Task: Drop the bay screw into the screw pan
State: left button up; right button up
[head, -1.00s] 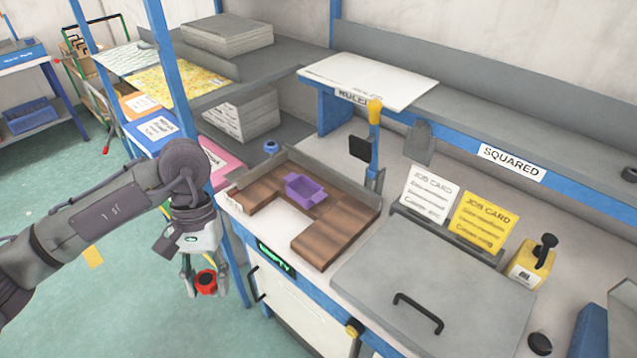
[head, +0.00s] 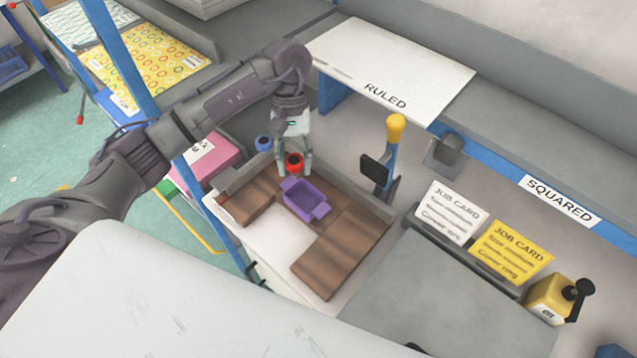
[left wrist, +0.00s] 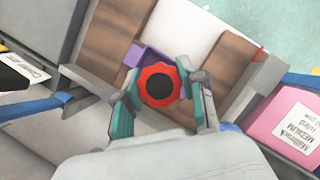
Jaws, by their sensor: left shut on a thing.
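The bay screw (head: 294,160) is a red, scalloped knob with a black centre. It also shows large in the left wrist view (left wrist: 160,86). My left gripper (head: 293,168) is shut on it, with a finger on each side, and points down. The screw pan (head: 304,201) is a small purple open tray with handles, on the dark wooden part of the bench. In the head view the gripper and screw are at the pan's far edge. In the left wrist view the screw covers part of the pan (left wrist: 139,54). The exact height above the pan is unclear. My right gripper is out of view.
The wooden surface (head: 333,263) has a grey rim at the back. A yellow-topped lever (head: 396,128) stands to its right. A blue round item (head: 263,143) lies behind the rim. The RULED shelf (head: 390,60) is behind.

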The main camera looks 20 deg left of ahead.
aim_at(295, 175)
pick_arm(q)
jog(key=shift+s+d+f, duration=0.1)
jog(key=shift+s+f, duration=0.05)
jog(key=shift+f, duration=0.2)
notch_tip(295, 175, down, 4)
jog(key=shift+s+r+b, duration=0.15)
jog(key=shift+r+b, duration=0.05)
jog(key=shift+b, duration=0.25)
jog(key=shift+f, duration=0.65)
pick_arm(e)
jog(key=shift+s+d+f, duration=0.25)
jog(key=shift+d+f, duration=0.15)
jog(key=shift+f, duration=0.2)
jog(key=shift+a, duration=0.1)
pick_arm(q)
jog(key=o, duration=1.2)
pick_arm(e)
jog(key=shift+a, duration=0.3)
